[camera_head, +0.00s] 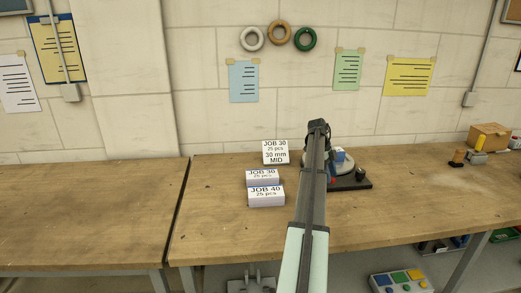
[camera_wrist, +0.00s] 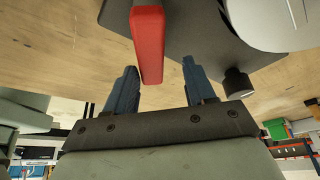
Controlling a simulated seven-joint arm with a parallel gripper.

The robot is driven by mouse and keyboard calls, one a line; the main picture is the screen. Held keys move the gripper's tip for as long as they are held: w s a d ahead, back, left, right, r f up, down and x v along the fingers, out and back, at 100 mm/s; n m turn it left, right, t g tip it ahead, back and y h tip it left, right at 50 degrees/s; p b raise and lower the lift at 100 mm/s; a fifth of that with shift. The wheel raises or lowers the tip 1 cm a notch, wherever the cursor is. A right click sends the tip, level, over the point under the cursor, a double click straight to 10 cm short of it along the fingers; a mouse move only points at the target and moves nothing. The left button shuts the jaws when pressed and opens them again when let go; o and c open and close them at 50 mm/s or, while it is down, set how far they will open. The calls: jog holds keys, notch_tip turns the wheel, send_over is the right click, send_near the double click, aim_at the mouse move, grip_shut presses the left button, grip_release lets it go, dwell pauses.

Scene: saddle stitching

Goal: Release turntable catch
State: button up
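The turntable is a pale grey disc (camera_head: 313,156) on a dark base plate (camera_head: 357,185), partly hidden behind my arm. Its disc (camera_wrist: 275,20) and dark base (camera_wrist: 190,25) also show in the wrist view. A red bar (camera_wrist: 148,45), which looks like the catch, sticks out from the base; a small red part (camera_head: 334,181) shows beside my arm in the head view. My gripper (camera_wrist: 159,66) is open, with its two blue-grey fingers apart on either side of the red bar. I see no clear contact. My arm hides the fingers in the head view.
A black knob (camera_wrist: 238,83) is close to the right finger. A blue block (camera_head: 340,155) sits on the turntable. A cardboard box (camera_head: 488,136) is at the right. The left bench (camera_head: 85,215) is clear.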

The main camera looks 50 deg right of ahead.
jog(key=n, duration=0.1)
jog(key=d+n+h, duration=0.1)
jog(key=n, duration=0.2)
jog(key=shift+w+d+h, duration=0.15)
jog(key=shift+d+h, duration=0.2)
jog(key=shift+h, duration=0.05)
jog(key=shift+w+d+r+n+t, duration=0.1)
jog(key=shift+w+r+n+t, duration=0.1)
jog(key=shift+r+n+t, duration=0.25)
jog(key=v, duration=1.3)
jog(key=w+d+f+n+t+h, duration=0.25)
jog(key=w+n, duration=0.25)
jog(key=w, duration=0.3)
jog(key=w+a+f+n+t, duration=0.1)
jog(key=w+a+f+n, duration=0.1)
jog(key=w+a, duration=1.1)
jog(key=w+f, duration=0.1)
jog(key=w, duration=0.2)
jog(key=shift+a+f+t+h, duration=0.2)
jog(key=shift+t+h, duration=0.1)
jog(key=shift+h, duration=0.05)
jog(key=shift+n, duration=0.25)
